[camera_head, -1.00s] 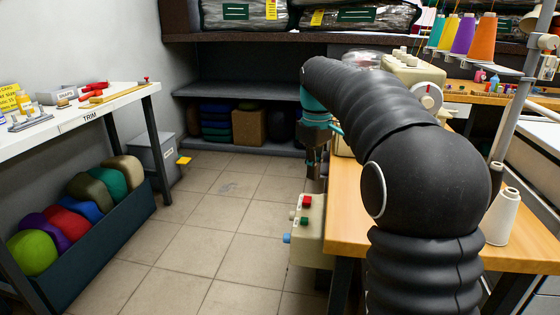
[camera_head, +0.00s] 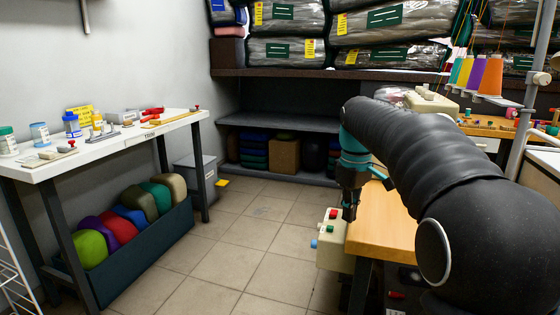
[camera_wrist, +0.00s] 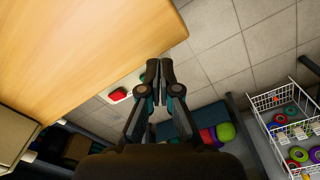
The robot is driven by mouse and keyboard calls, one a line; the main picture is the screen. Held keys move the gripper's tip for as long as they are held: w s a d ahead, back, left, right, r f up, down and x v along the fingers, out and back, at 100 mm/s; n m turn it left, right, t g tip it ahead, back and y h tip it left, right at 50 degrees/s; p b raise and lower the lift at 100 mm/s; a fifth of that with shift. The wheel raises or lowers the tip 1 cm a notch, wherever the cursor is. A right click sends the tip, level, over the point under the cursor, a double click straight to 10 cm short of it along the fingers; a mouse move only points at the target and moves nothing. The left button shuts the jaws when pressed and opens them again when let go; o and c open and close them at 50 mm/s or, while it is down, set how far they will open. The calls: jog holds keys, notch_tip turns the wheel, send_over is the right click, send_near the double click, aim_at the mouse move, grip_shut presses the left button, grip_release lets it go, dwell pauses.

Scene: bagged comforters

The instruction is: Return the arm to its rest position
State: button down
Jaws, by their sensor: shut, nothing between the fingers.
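My gripper (camera_head: 349,212) hangs pointing down at the end of my black-sleeved arm, by the left edge of the wooden sewing table (camera_head: 378,222). In the wrist view my gripper (camera_wrist: 159,72) has its two fingers together with nothing between them. There its fingertips overlap the view of the table's edge and the control box behind them. My arm reaches in from the lower right of the head view, bent, with the wrist over the table's left side.
A control box (camera_head: 331,246) with red and green buttons is on the table's left side. A white trim table (camera_head: 100,147) stands left, above a bin (camera_head: 135,262) of coloured rolls. Bagged comforters (camera_head: 285,50) fill the back shelf. The tiled floor (camera_head: 250,245) between is clear.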

jog(key=s+m+t, duration=0.3)
jog(key=s+m, duration=0.1)
jog(key=s, duration=1.2)
jog(key=s+f+m+t, duration=0.2)
jog(key=s+f+m, duration=0.1)
jog(key=s+f, duration=0.6)
jog(key=s, duration=0.3)
jog(key=shift+s+m, duration=0.35)
jog(key=shift+m, duration=0.05)
